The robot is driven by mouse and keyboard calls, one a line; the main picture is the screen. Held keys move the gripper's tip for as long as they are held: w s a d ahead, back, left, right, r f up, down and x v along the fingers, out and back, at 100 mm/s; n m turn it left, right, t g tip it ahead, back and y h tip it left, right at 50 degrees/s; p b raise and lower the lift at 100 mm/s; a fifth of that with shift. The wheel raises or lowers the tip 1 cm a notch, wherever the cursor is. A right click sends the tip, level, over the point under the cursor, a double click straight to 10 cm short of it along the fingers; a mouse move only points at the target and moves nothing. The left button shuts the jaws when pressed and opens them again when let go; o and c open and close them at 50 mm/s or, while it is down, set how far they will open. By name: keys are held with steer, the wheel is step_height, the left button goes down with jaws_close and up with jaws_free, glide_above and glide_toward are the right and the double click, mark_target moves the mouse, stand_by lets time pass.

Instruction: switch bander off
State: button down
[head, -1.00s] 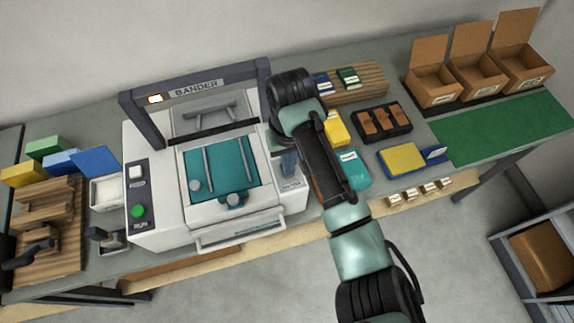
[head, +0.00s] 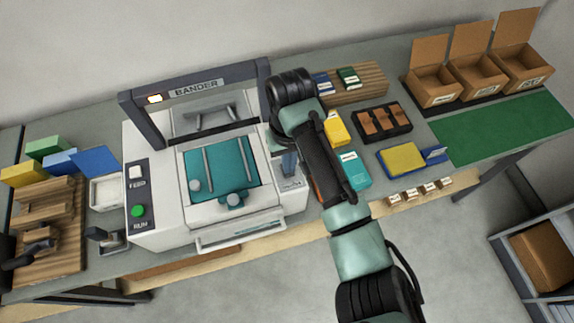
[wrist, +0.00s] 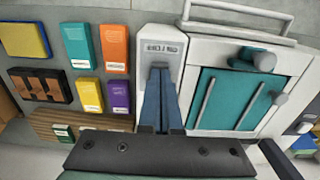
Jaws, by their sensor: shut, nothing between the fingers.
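The bander (head: 165,218) is a white machine with a dark arch (head: 200,88), a teal plate (head: 230,163) and a lit lamp (head: 155,99) on the arch. My gripper (head: 288,160) is at the machine's right side, pointing down. In the wrist view the blue fingers of my gripper (wrist: 160,72) are together and empty, over a narrow white panel (wrist: 161,44) with small dark lettering beside the teal plate. The fingers cover part of this panel, and I cannot make out a switch under them. Whether the fingertips touch the panel I cannot tell.
A control strip with a white button (head: 135,172) and a green button (head: 138,211) is on the bander's left. Small coloured boxes (wrist: 75,45) lie close beside the gripper. A black tray (head: 382,123) and open cartons (head: 433,88) stand to the right. The green mat (head: 505,128) is clear.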

steer(key=shift+f+b, duration=0.65)
steer(key=shift+f, duration=0.45)
steer(key=shift+s+f, duration=0.2)
steer(key=shift+f, duration=0.05)
step_height(320, 180, up, 7)
steer(key=p, duration=0.7)
steer(key=shift+w, duration=0.15)
